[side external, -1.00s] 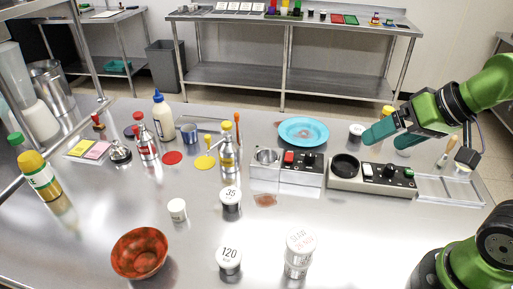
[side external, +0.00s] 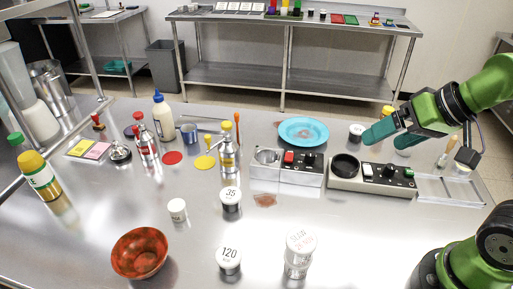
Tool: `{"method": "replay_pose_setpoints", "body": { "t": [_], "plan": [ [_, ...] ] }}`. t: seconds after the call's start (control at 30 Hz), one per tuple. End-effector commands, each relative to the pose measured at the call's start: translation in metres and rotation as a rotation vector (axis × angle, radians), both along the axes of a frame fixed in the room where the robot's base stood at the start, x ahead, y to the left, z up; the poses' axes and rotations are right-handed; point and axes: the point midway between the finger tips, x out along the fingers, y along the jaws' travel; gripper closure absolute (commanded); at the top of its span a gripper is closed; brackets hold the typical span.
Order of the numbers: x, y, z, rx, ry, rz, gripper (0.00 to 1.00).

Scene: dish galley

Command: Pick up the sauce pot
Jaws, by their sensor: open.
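No item can be read clearly as the sauce pot. Small lidded pots that could be it are a plain white one (side external: 177,210), one marked 35 (side external: 230,199), one marked 120 (side external: 229,261) and a taller one with red writing (side external: 299,254). A small dark pot with a pale top (side external: 356,133) stands beside the blue plate. My gripper (side external: 385,142) is at the right, its teal fingers apart with nothing seen between them. It is above the back right of the counter, just right of the dark pot and away from the front pots.
A red bowl (side external: 140,252) stands at the front left. A blue plate (side external: 303,131) lies behind a unit with a red switch (side external: 288,163). A unit with a dark round well (side external: 345,168) lies below my gripper. Bottles stand left of centre.

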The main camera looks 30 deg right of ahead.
Motion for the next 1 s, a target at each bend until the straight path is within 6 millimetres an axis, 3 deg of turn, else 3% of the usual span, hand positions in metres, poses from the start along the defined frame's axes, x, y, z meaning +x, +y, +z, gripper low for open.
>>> {"method": "replay_pose_setpoints", "body": {
  "t": [0.23, 0.3, 0.63, 0.77, 1.0],
  "plan": [
    [0.000, 0.000, 0.000, 0.000, 0.000, 0.000, 0.10],
    [0.000, 0.000, 0.000, 0.000, 0.000, 0.000, 0.18],
    [0.000, 0.007, -0.004, 0.000, 0.018, 0.030, 0.18],
    [0.010, 0.031, -0.016, -0.012, 0.095, 0.130, 0.18],
    [0.049, 0.114, -0.026, -0.093, 0.281, 0.374, 0.18]
  ]
}}
